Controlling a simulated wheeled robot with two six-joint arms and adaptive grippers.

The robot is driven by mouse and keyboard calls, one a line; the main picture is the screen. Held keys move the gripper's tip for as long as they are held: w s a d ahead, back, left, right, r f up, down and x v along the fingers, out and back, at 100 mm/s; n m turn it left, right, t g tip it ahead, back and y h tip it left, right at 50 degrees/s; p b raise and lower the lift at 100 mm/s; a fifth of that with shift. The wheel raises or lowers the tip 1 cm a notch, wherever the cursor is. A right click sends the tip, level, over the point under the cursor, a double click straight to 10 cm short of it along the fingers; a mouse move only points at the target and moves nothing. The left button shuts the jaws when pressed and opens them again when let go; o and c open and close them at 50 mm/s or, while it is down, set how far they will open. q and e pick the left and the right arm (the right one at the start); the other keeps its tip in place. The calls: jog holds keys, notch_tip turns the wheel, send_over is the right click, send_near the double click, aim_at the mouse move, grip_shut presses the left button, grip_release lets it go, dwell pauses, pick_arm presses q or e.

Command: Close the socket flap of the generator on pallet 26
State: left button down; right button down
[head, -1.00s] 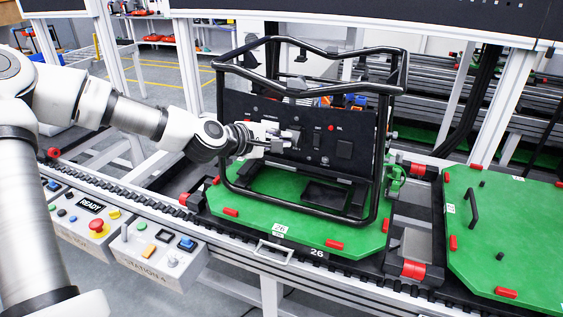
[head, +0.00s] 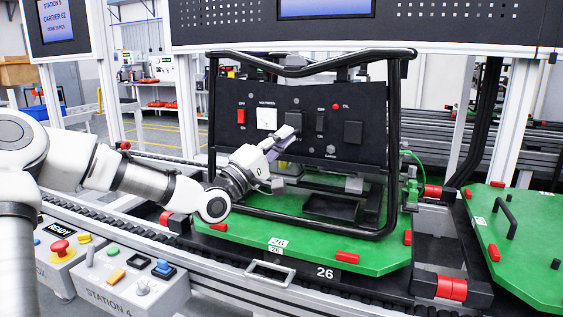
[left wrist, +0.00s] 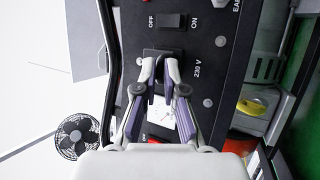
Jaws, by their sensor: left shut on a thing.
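The generator (head: 373,150) stands on green pallet 26 (head: 370,259), inside a black tube frame. The left wrist view shows the socket (left wrist: 177,55) beside the 230 V marking. My left gripper (head: 291,134) reaches in from lower left, with its fingertips at the socket's lower part. In the left wrist view its fingertips (left wrist: 160,68) are close together, shut on the dark socket flap. The fingers hide much of the flap, so its angle cannot be told. My right gripper is out of view.
The tube frame's lower bar (head: 310,226) runs below my left wrist. Control boxes with an emergency stop (head: 61,248) stand at front left. A second green pallet (head: 530,245) lies at right. A dark overhead panel (head: 440,25) hangs above the generator.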

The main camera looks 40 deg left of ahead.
pick_arm(q)
jog(key=shift+w+a+m+t+h+b, duration=0.25)
jog(key=shift+m+t+h+b, duration=0.2)
jog(key=shift+t+b, duration=0.5)
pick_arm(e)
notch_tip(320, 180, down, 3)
pick_arm(q)
jog(key=shift+r, duration=0.1)
jog(key=c, duration=1.3)
grip_release()
jog(key=shift+o, duration=0.2)
jog(key=shift+f, duration=0.2)
